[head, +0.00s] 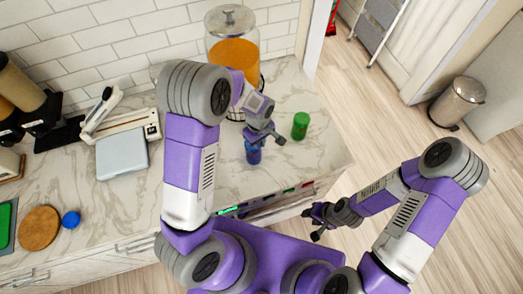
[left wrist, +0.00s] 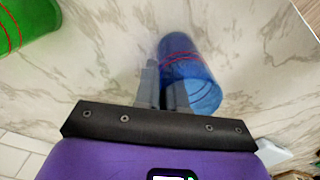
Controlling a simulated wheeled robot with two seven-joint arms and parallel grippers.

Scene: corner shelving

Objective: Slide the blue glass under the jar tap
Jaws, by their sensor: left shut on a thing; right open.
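The blue glass (head: 253,154) stands on the marble counter below my left gripper (head: 264,138). It also shows in the left wrist view (left wrist: 190,65), at the fingers of my left gripper (left wrist: 162,82), which is shut on it. The drink jar (head: 233,52), with orange contents and a metal lid, stands behind on a dark wire stand. My left arm covers part of the jar, and its tap is hidden. My right gripper (head: 312,224) is open and empty, in front of the counter's front edge.
A green glass (head: 300,126) stands to the right of the blue glass; a green thing also shows at the left wrist view's upper left corner (left wrist: 22,30). A white scale-like device (head: 122,155) is at left. The counter's right end is mostly clear.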

